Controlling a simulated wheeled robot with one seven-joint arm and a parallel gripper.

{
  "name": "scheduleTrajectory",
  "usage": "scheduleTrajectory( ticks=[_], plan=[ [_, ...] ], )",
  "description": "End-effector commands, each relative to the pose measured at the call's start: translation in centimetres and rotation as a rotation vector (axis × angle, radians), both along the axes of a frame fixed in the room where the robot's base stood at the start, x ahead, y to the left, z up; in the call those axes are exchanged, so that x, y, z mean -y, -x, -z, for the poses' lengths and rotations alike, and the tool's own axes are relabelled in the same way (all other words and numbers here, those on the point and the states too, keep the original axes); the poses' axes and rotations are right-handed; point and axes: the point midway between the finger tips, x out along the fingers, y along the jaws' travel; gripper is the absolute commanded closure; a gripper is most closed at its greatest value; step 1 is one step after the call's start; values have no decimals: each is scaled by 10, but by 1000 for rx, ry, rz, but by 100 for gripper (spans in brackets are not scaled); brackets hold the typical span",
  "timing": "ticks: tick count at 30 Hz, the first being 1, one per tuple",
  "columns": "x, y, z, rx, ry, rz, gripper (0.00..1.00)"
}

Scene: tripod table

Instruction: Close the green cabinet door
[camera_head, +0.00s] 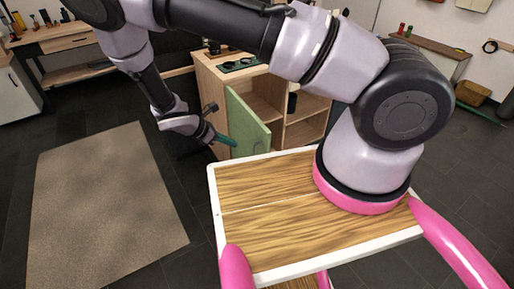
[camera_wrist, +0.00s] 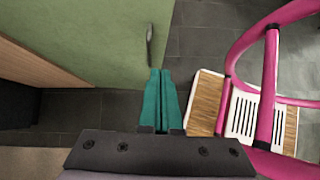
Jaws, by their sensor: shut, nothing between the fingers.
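The green cabinet door (camera_head: 248,121) stands swung out from the front of a wooden cabinet (camera_head: 296,133), so shelves show behind it. In the wrist view the green door (camera_wrist: 88,38) fills the upper left, with a dark handle (camera_wrist: 150,46) near its right edge. My gripper (camera_head: 234,142) has teal fingers, shut and empty, close to the door's lower free edge in the head view. In the wrist view the shut fingers (camera_wrist: 159,72) point at the area just below the handle. I cannot tell whether they touch the door.
A dark tray with small items (camera_head: 240,64) lies on the cabinet top. A dark cylinder (camera_head: 292,103) stands inside the cabinet. A beige rug (camera_head: 100,205) lies on the floor at left. A workbench (camera_head: 55,40) stands at the back left.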

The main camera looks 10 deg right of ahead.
Motion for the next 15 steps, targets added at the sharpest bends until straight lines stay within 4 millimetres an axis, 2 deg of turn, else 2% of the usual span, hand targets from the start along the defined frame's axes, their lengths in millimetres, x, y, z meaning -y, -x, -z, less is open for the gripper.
scheduleTrajectory(
  ticks=[5, 15],
  plan=[
    [10, -2, 12, -4, 9, -9, 100],
    [58, -13, 60, -3, 10, -6, 100]
  ],
)
